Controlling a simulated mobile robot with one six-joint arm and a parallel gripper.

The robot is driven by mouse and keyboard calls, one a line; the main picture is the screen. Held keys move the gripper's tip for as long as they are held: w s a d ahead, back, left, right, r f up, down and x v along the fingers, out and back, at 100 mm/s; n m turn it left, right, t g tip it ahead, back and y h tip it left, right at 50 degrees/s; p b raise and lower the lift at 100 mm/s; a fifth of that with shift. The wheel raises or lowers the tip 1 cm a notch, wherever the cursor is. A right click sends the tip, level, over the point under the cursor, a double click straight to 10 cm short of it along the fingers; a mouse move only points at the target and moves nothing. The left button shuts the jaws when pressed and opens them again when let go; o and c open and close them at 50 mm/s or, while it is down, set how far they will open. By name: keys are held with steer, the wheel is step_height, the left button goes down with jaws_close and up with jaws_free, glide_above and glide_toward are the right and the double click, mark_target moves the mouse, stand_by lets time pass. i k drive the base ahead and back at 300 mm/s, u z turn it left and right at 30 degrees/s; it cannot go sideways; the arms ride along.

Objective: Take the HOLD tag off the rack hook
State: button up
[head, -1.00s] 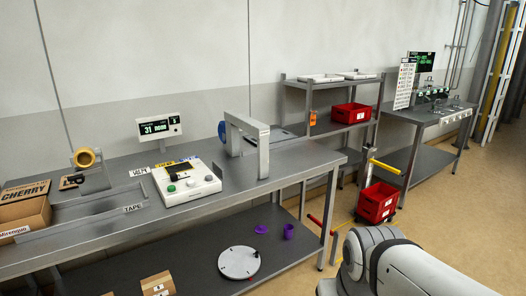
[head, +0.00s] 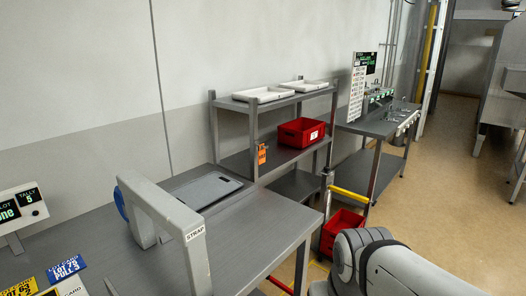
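A small orange tag (head: 262,154) hangs on the near left post of the grey rack (head: 251,135), at about the height of its middle shelf. Its lettering is too small to read, and the hook behind it cannot be made out. Part of my arm shows at the bottom right, well in front of the rack. My gripper is outside the view.
A red crate (head: 301,132) sits on the rack's middle shelf, with white trays (head: 265,94) above. A strapping arch (head: 165,215) stands on the near bench (head: 262,228). A cart with a red crate (head: 341,229) stands before the rack. Open floor (head: 450,190) lies to the right.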

mark_target(262, 153)
steer(key=z, duration=0.4)
steer(key=i, duration=1.1)
steer(key=z, duration=0.45)
steer(key=k, duration=0.95)
steer(key=z, duration=0.15)
steer(key=i, duration=0.95)
steer(key=u, duration=0.05)
